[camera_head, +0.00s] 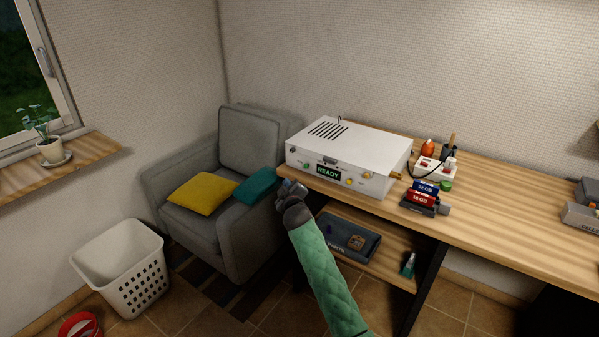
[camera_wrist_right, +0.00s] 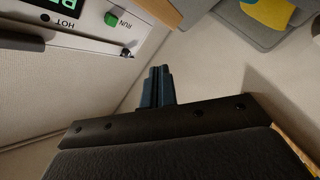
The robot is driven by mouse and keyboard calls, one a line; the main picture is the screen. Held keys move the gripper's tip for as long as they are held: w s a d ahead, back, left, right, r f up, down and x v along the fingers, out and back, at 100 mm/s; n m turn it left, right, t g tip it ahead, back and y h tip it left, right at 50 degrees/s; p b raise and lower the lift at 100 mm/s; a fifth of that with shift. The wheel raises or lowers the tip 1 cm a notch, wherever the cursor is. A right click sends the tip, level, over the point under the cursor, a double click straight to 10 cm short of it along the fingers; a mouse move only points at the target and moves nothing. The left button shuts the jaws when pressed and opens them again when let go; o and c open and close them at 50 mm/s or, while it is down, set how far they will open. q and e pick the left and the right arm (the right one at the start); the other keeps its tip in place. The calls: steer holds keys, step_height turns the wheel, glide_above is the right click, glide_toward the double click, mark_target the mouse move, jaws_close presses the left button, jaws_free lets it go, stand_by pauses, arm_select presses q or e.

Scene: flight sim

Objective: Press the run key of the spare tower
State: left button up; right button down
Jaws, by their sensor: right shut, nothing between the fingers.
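The spare tower is a white box (camera_head: 345,155) lying on the left end of the wooden desk, with a slotted top and a display (camera_head: 328,171) reading READY. Its run key is a small green button (camera_wrist_right: 112,18) marked RUN in the right wrist view; it also shows on the tower's front, left of the display (camera_head: 307,166). My right gripper (camera_head: 291,186) is in front of and below the tower's left front corner. Its fingers (camera_wrist_right: 158,88) are shut and empty, apart from the key. My left gripper is not in view.
A shelf under the desk holds a dark tray (camera_head: 350,240). Red and blue modules (camera_head: 422,195) and a power strip (camera_head: 437,169) stand right of the tower. A grey armchair (camera_head: 250,140) stands left of the desk, a white basket (camera_head: 120,268) further left.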

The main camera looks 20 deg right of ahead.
mark_target(306, 166)
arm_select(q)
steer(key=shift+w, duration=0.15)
arm_select(e)
steer(key=shift+f, duration=0.1)
